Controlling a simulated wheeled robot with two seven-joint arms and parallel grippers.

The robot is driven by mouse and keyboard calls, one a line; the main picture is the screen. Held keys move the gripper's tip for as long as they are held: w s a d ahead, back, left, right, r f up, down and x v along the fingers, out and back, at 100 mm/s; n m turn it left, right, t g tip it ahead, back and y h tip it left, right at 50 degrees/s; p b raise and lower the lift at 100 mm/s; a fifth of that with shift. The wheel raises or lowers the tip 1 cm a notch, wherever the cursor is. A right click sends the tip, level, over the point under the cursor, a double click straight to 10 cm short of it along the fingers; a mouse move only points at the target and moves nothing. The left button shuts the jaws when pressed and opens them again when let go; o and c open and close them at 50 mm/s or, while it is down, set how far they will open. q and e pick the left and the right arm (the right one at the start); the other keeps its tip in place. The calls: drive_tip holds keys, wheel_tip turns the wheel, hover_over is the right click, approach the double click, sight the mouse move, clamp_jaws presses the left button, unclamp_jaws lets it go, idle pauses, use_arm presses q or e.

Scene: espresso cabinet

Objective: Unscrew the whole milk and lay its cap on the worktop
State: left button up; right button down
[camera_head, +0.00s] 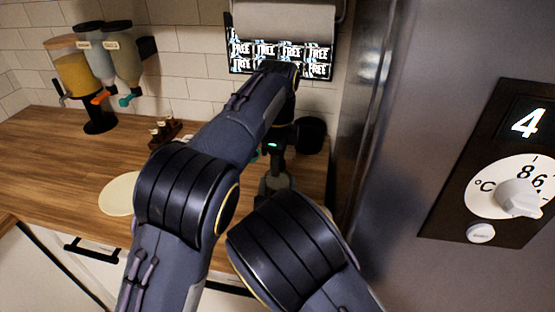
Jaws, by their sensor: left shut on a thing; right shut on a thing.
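The whole milk and its cap cannot be made out; my arms cover the area at the worktop's right end. My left arm reaches up across the middle and bends down at the wrist. My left gripper (277,168) hangs below that wrist, over the right end of the worktop (60,150). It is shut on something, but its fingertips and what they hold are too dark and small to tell. My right arm comes in from the bottom right and its large dark joint hides what lies behind it. My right gripper cannot be seen.
Dispensers with coloured spouts (104,62) stand at the back left. A pale round disc (119,193) lies at the worktop's front. A small rack with jars (165,132) is behind my arm. A steel cabinet with a dial (516,197) closes the right side. The worktop's left is clear.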

use_arm(q)
drive_tip(key=n, duration=1.4)
drive_tip(key=shift+r, duration=0.1)
drive_tip(key=n, duration=0.4)
drive_tip(key=shift+n, duration=0.4)
drive_tip(key=o, duration=1.1)
drive_tip(key=shift+r, duration=0.1)
